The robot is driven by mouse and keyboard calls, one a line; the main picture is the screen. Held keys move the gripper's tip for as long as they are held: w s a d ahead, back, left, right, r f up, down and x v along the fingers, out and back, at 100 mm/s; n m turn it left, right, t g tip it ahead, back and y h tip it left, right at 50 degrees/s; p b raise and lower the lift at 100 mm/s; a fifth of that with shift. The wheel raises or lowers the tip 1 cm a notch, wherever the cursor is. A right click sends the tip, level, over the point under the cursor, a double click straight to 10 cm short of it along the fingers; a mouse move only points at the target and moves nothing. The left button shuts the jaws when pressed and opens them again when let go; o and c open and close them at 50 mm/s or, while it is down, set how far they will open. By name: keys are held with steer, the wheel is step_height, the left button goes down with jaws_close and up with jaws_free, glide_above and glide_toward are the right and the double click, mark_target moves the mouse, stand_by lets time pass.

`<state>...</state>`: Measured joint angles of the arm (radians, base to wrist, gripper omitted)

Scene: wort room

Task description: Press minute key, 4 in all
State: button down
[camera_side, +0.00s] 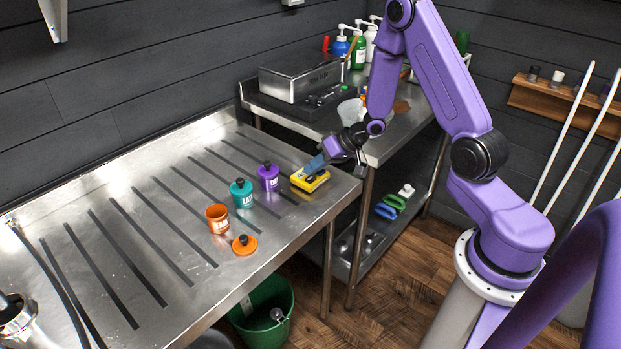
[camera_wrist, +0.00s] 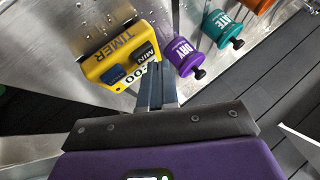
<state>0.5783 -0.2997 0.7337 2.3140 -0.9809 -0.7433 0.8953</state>
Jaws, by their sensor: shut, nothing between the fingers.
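The yellow timer (camera_wrist: 103,43) lies on the steel counter, with the word TIMER on its face. It also shows in the side view (camera_side: 298,184), partly behind my gripper. In the wrist view I see a dark key marked MIN (camera_wrist: 144,53), a blue key (camera_wrist: 114,75) and a display (camera_wrist: 146,76) whose visible digits end in 00; its rest is hidden. My gripper (camera_wrist: 156,80) is shut and empty, its fingertips over the display end of the timer, close to the MIN key. In the side view my gripper (camera_side: 314,166) is above the timer; I cannot tell whether it touches.
An orange lid (camera_side: 245,244) lies in front. A green bucket (camera_side: 264,311) stands on the floor. The counter's left part is mostly clear.

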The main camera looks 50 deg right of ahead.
mark_target(312, 179)
steer(key=shift+r, duration=0.3)
steer(key=shift+r, duration=2.5)
steer(key=shift+a+r+n, duration=0.25)
steer(key=shift+a+n, duration=0.05)
steer(key=shift+a, duration=0.15)
steer(key=s+a+r+n+g+h, duration=0.2)
steer(key=s+a+r+n+h, duration=0.3)
steer(key=s+a, duration=0.4)
steer(key=s+a+r+n+g, duration=0.1)
steer(key=s+n, duration=0.3)
steer(key=s, duration=0.7)
steer(key=s+r+n+g, duration=0.3)
steer(key=s+n+g, duration=0.1)
steer(key=s, duration=0.8)
steer(key=shift+a+r+n, duration=0.3)
steer(key=shift+a+n, duration=0.1)
